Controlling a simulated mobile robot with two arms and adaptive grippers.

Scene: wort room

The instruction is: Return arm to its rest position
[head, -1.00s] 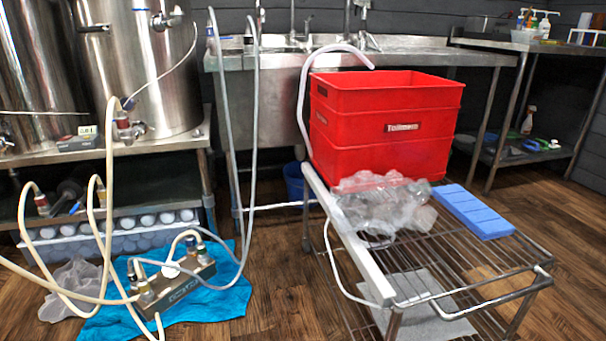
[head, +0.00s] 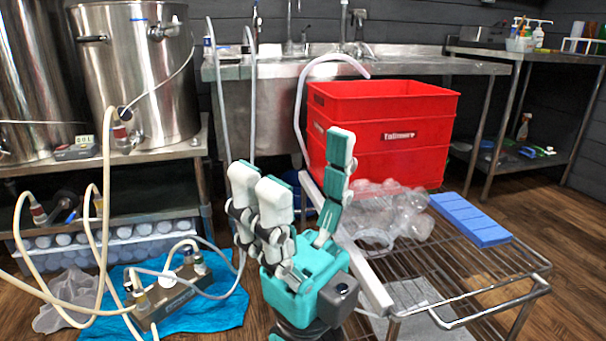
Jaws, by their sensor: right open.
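My right gripper (head: 295,185) stands upright in the lower middle of the head view, teal with white finger pads. Its fingers point up and are spread apart, with nothing between them. It is in front of the wire cart and hides part of the cart's left side and the floor behind. My left gripper is not in view.
A red crate (head: 375,155) stands on the wire cart (head: 500,268), with clear plastic (head: 385,212) and a blue block (head: 470,219) beside it. A pump (head: 165,300) with hoses lies on a blue cloth (head: 228,308) at left. Steel kettles (head: 140,70) and a sink (head: 285,65) stand behind.

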